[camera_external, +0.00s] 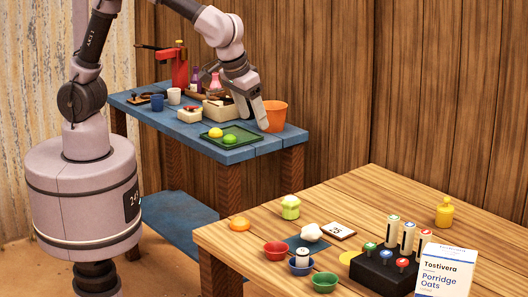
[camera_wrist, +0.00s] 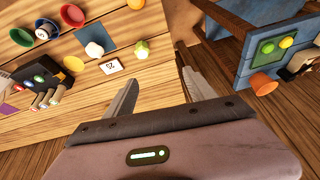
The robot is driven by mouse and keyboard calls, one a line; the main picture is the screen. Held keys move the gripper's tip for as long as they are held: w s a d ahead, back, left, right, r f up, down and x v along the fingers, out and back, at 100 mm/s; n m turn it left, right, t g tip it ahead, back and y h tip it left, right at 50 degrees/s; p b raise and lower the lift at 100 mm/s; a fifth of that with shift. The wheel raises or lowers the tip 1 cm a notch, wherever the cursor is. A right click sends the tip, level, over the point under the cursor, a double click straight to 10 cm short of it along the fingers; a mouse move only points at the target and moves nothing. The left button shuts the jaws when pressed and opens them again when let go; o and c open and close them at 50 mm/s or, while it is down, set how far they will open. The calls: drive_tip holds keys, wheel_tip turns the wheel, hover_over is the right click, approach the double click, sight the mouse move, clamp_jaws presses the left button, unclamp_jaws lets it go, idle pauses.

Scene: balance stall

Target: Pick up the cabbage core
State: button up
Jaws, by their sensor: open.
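A small pale green, blocky piece, which looks like the cabbage core (camera_external: 290,207), sits on the wooden table near its back left edge. It also shows in the wrist view as a yellow-green lump (camera_wrist: 142,49), up and left of my fingers. A white lump (camera_external: 311,233) lies beside it on a dark blue mat (camera_external: 300,243). My gripper (camera_external: 256,117) is open and empty, pointing down near the orange pot at the blue table's right end, well away from the green piece. In the wrist view both fingers of my gripper (camera_wrist: 157,65) are spread apart.
On the wooden table stand an orange item (camera_external: 239,224), a card marked 25 (camera_external: 339,230), several coloured bowls, a dark block with knobs (camera_external: 385,272), an oats box (camera_external: 445,272) and a yellow bottle (camera_external: 445,212). The blue table (camera_external: 240,154) holds a green tray and an orange pot (camera_external: 275,117).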

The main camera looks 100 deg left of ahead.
sight(290, 200)
drive_tip(key=w+d+f+n+g, duration=0.1)
drive_tip(key=w+d+f+n, duration=0.35)
drive_tip(key=w+f, duration=0.4)
drive_tip(key=shift+n+y, duration=0.25)
drive_tip(key=shift+y, duration=0.05)
drive_tip(key=b+x, duration=0.1)
drive_tip(key=x, duration=0.3)
drive_tip(key=s+b+x, duration=0.1)
drive_tip(key=x, duration=0.3)
drive_tip(key=s+b+x, duration=0.1)
drive_tip(key=x, duration=0.4)
drive_tip(key=shift+a+b, duration=0.25)
drive_tip(key=shift+b, duration=0.05)
drive_tip(key=x, duration=0.2)
drive_tip(key=b+x, duration=0.1)
drive_tip(key=x, duration=0.1)
drive_tip(key=b+x, duration=0.1)
drive_tip(key=x, duration=0.1)
drive_tip(key=shift+w+r, duration=0.1)
drive_tip(key=shift+w, duration=0.15)
drive_tip(key=shift+r, duration=0.2)
clamp_jaws()
